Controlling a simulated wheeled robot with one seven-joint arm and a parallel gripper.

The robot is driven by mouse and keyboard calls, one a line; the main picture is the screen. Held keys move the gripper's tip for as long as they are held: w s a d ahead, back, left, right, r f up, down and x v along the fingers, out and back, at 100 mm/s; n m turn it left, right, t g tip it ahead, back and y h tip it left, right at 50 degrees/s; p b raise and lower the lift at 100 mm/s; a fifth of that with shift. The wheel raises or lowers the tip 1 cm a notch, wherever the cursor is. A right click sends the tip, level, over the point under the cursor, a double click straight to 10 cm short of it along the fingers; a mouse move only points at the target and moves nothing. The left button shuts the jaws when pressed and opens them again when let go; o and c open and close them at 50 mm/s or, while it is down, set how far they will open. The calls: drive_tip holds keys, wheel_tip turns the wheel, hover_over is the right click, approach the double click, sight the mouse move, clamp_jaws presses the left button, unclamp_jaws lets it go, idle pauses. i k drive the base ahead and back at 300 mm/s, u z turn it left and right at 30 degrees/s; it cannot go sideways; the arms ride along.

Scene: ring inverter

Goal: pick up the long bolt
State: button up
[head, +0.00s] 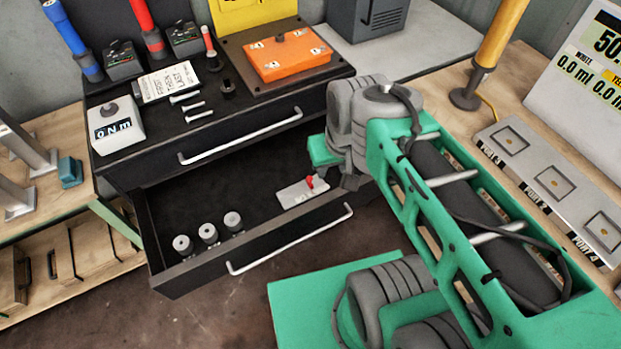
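Several small silver bolts lie side by side on the black cabinet top, left of the orange box. The one at the back (185,97) looks the longest, the middle one (193,106) looks shorter, and the front one (199,116) is close in length to the back one. At this size I cannot tell for sure which is the long bolt. My green and grey arm rises from the lower right and its joints stand right of the open drawer. My gripper's fingers do not show. No bolt is visibly held.
The black cabinet's lower drawer (168,285) is pulled open, with several grey cylinders (207,233) and a plate with a red switch (302,191) inside. An orange box (280,55), a torque gauge (116,124) and a paper label (168,82) surround the bolts.

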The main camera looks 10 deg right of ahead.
sight(188, 119)
drive_tip(key=u, duration=0.15)
drive_tip(key=k, duration=0.25)
drive_tip(key=u, duration=1.05)
drive_tip(key=k, duration=1.1)
drive_tip(key=u, duration=1.05)
drive_tip(key=i, duration=2.4)
drive_tip(key=z, duration=1.5)
drive_tip(key=i, duration=0.9)
drive_tip(key=z, duration=0.9)
